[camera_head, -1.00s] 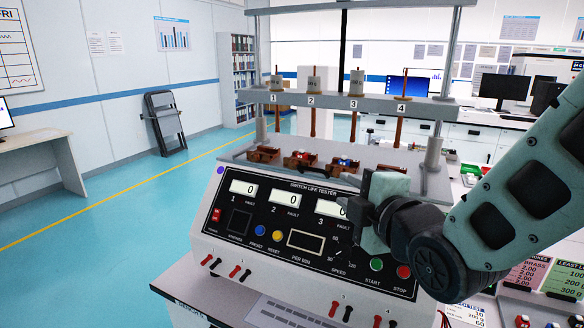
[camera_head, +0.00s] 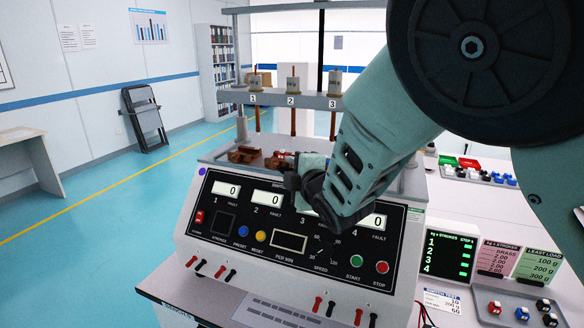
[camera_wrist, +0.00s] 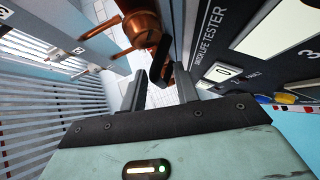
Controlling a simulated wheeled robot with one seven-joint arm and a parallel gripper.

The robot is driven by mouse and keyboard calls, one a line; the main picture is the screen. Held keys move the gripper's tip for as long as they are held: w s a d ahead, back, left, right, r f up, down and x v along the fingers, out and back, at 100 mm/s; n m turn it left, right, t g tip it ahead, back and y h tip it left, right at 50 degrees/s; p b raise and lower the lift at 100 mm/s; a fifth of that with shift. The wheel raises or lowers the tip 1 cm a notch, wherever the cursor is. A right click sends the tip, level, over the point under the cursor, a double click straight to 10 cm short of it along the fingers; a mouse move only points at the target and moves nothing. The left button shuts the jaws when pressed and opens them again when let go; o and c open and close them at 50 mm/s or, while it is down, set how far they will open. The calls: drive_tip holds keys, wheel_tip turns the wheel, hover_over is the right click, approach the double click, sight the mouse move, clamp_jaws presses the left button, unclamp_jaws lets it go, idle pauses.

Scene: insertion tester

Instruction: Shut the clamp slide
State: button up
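The switch life tester (camera_head: 290,262) stands in front of me. Brown clamp fixtures sit on its deck: one (camera_head: 244,155) under post 1, another (camera_head: 279,161) under post 2 with a small red part by it. My gripper (camera_head: 298,176) is over the front edge of the deck, just right of the second fixture, and partly hidden by my arm. In the wrist view, its two dark fingers (camera_wrist: 159,92) stand apart. A black bar (camera_wrist: 160,62) and copper-coloured parts (camera_wrist: 140,22) show just beyond the fingertips. I cannot tell whether they touch. My arm hides the fixtures further right.
A crossbar (camera_head: 290,100) with numbered posts runs above the deck. The front panel (camera_head: 275,215) with displays and buttons lies below my gripper. A white bench with small switches (camera_head: 521,313) and coloured trays (camera_head: 468,162) is on the right.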

drive_tip(key=shift+w+a, duration=0.1)
clamp_jaws()
drive_tip(key=shift+w+d+r+b, duration=0.1)
drive_tip(key=shift+w+d+b, duration=0.15)
drive_tip(key=shift+w, duration=0.4)
drive_tip(key=shift+w+d+b, duration=0.2)
drive_tip(key=shift+w, duration=0.45)
drive_tip(key=shift+w+d+r+b, duration=0.1)
drive_tip(key=shift+w+d+b, duration=0.15)
drive_tip(key=shift+w, duration=0.4)
drive_tip(key=shift+a, duration=0.1)
drive_tip(key=shift+s, duration=0.1)
drive_tip(key=shift+c, duration=0.3)
unclamp_jaws()
drive_tip(key=shift+o, duration=0.3)
drive_tip(key=shift+f, duration=0.15)
drive_tip(key=shift+f, duration=0.1)
